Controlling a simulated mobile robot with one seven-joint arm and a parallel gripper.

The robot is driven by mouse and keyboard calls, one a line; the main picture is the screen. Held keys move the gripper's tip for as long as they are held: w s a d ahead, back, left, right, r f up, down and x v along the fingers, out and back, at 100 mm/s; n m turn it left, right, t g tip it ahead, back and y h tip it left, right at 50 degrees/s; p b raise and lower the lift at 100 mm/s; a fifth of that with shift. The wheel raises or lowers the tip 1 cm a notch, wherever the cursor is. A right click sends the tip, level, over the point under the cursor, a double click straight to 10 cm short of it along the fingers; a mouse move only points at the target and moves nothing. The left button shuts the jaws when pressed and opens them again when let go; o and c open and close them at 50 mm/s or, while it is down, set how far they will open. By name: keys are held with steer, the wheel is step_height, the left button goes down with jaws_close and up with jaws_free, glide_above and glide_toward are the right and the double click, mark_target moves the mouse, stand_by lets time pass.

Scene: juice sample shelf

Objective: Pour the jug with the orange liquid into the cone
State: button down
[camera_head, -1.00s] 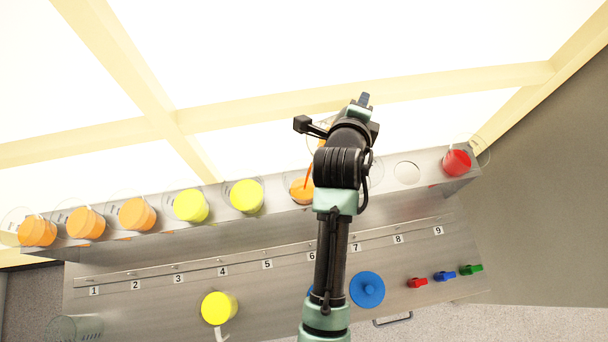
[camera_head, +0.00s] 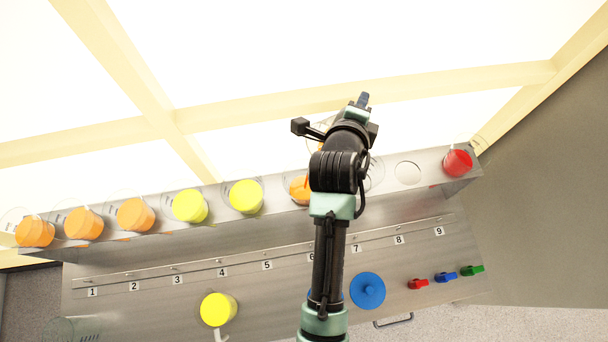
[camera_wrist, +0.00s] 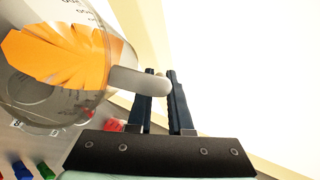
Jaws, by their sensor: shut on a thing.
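My gripper (camera_wrist: 160,85) is shut on the light grey handle of a clear jug (camera_wrist: 107,40) in the wrist view. Orange liquid (camera_wrist: 55,55) is in the jug, which looks tilted. In the head view my arm hides most of the jug and the gripper. Just left of my wrist, an orange-filled cone (camera_head: 300,189) sits in the shelf, partly hidden by my arm. I cannot tell whether liquid is flowing now.
The steel shelf (camera_head: 273,187) also holds several orange and yellow cones to the left and a red one (camera_head: 458,163) at the right. A yellow jug (camera_head: 218,310), a blue round thing (camera_head: 367,291) and coloured valves (camera_head: 445,276) are on the front panel.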

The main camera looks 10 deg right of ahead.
steer(key=shift+r, duration=0.2)
steer(key=w+d+r+g+y+p, duration=0.1)
steer(key=d+g+y+p, duration=0.1)
steer(key=p, duration=0.5)
steer(key=shift+w+r+m, duration=0.3)
steer(key=shift+m, duration=0.1)
steer(key=shift+d+f+g+y, duration=0.1)
steer(key=shift+f+g+y, duration=0.2)
steer(key=shift+f+y, duration=0.35)
steer(key=w+d+f+m+g+y+b, duration=0.1)
steer(key=w+d+f+g+y+b, duration=0.2)
steer(key=b, duration=0.8)
step_height(320, 180, down, 3)
steer(key=d+g+y, duration=0.1)
steer(key=y, duration=0.1)
steer(key=shift+w+d+m+g+y, duration=0.25)
steer(key=shift+d+m+g+y, duration=0.05)
steer(key=shift+g+y, duration=0.1)
steer(key=shift+r+y+b, duration=0.2)
steer(key=shift+y+b, duration=0.05)
steer(key=shift+b, duration=0.65)
stand_by(1.0)
